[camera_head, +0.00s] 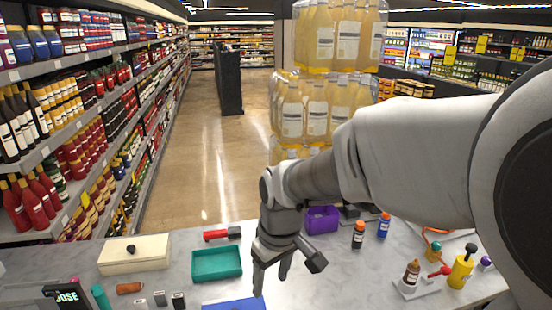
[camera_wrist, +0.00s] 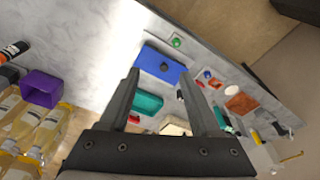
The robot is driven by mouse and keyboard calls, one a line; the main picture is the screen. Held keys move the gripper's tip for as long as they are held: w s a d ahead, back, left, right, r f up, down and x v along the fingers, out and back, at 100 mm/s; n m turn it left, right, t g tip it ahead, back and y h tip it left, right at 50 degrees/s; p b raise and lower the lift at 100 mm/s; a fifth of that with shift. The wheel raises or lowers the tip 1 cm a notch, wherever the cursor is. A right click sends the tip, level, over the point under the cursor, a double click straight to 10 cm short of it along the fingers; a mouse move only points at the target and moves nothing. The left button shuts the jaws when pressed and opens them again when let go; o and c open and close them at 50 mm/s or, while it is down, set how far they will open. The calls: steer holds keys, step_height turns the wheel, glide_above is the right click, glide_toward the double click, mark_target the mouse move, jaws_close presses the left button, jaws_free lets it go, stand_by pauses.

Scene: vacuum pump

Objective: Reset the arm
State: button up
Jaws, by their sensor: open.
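My gripper (camera_head: 272,270) hangs above the grey marbled counter (camera_head: 180,252) in the head view. Its two fingers are spread apart with nothing between them. In the wrist view my gripper (camera_wrist: 165,100) is open, and beyond the fingers lie a blue tray (camera_wrist: 162,63) and a teal tray (camera_wrist: 148,103). My arm reaches in from the right and hides part of the counter behind it.
A teal tray (camera_head: 217,264), a cream box (camera_head: 134,254), a purple bin (camera_head: 322,219) and a blue tray (camera_head: 235,304) are on the counter. Small bottles (camera_head: 358,235) and a yellow bottle (camera_head: 461,270) stand at right. Large bottle packs (camera_head: 318,112) rise behind.

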steer(key=s+d+r+m+t, duration=0.2)
steer(key=s+d+r+m, duration=0.2)
steer(key=s+d+r, duration=0.1)
steer(key=s+d+r+m+t+h, duration=0.1)
steer(key=s+d+r+m+t, duration=0.1)
steer(key=s+d+r+m, duration=0.2)
steer(key=shift+s+d+r, duration=0.4)
steer(key=shift+s+d, duration=1.35)
steer(key=shift+d, duration=1.3)
